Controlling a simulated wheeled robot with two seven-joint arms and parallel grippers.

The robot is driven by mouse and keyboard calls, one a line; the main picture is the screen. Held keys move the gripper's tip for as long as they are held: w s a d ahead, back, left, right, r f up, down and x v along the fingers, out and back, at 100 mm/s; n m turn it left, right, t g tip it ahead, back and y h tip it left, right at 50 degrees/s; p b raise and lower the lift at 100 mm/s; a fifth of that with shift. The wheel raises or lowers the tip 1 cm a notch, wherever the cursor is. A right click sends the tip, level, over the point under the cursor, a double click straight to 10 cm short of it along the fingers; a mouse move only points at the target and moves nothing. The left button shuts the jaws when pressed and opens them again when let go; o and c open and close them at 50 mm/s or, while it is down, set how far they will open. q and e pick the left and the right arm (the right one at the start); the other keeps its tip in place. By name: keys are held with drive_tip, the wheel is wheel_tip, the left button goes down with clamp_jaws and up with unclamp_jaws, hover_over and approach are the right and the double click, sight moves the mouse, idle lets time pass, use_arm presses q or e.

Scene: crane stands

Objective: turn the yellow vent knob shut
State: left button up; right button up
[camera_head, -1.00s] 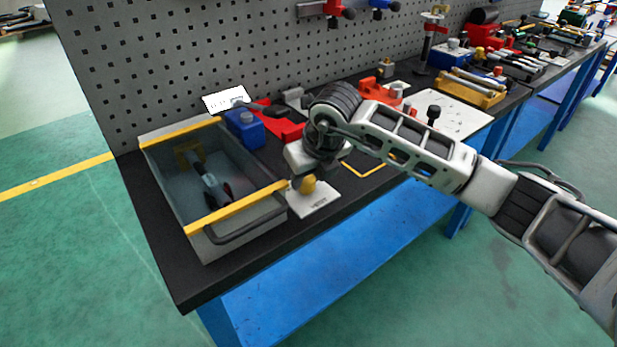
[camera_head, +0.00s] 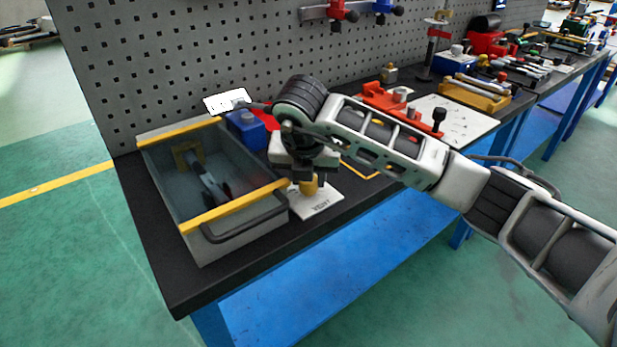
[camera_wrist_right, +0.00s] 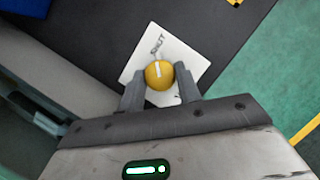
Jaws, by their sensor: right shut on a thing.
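The gripper hides part of the knob in the head view. My left gripper is not in view.
A grey bin (camera_head: 245,224) with yellow edges and a dark handle stands just left of the plate. A blue block (camera_head: 245,130) and a white card (camera_head: 228,101) are behind it. Orange parts (camera_head: 392,101) and a white board (camera_head: 455,117) lie farther right.

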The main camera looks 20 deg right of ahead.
idle(0.5)
drive_tip(key=o, duration=1)
drive_tip(key=p+v, duration=0.1)
drive_tip(key=v, duration=1.5)
drive_tip(key=shift+a, duration=0.1)
